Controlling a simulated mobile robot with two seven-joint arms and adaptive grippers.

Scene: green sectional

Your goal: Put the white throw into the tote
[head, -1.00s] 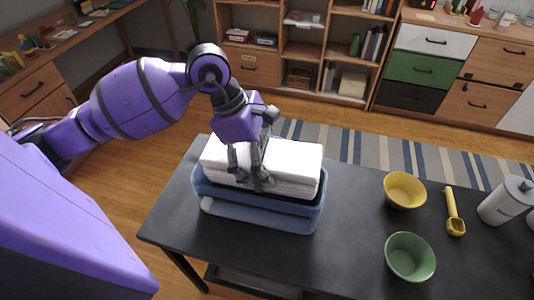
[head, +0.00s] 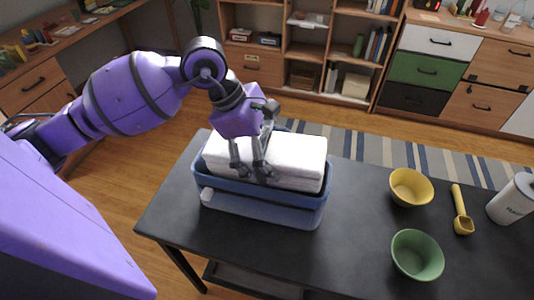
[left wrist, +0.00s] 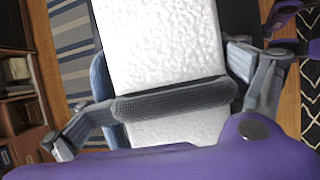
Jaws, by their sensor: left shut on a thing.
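The white throw (head: 295,150) is a thick folded block with its lower part inside the blue tote (head: 265,207) and its upper part standing above the rim. The tote stands on the dark table. My left gripper (head: 252,172) reaches down from above and is shut on the throw at its near side. In the left wrist view the throw (left wrist: 160,45) runs between the fingers, with a strip of the blue tote (left wrist: 101,78) beside it. The throw's underside is hidden, so I cannot tell whether it touches the tote's floor. My right gripper is not in view.
On the dark table (head: 340,250), a yellow bowl (head: 410,187), a green bowl (head: 417,256), a yellow scoop (head: 461,212) and a white canister (head: 514,200) stand to the right. The tabletop between tote and bowls is clear. Shelves (head: 305,50) stand behind.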

